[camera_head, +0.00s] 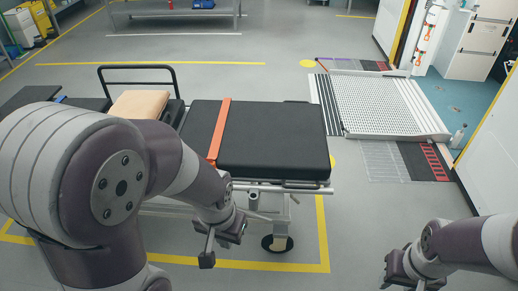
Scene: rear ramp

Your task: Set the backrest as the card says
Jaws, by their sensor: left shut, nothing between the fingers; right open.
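The stretcher has a black mattress (272,138) with an orange strap (219,132) across it. Its head end is at the left, with a tan pillow (139,104) and a black rail (137,68). My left arm hides much of the backrest and the stretcher's near left side. My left gripper (222,241) is shut and empty, low beside the stretcher's near side; I cannot tell whether it touches any part of it. My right gripper (407,284) is open at the bottom right, away from the stretcher. I cannot make out a card.
A ramp (385,105) lies behind and right of the stretcher. A caster (277,243) stands under the stretcher's near right end. A metal bench (178,11) stands at the back. The floor between stretcher and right gripper is clear.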

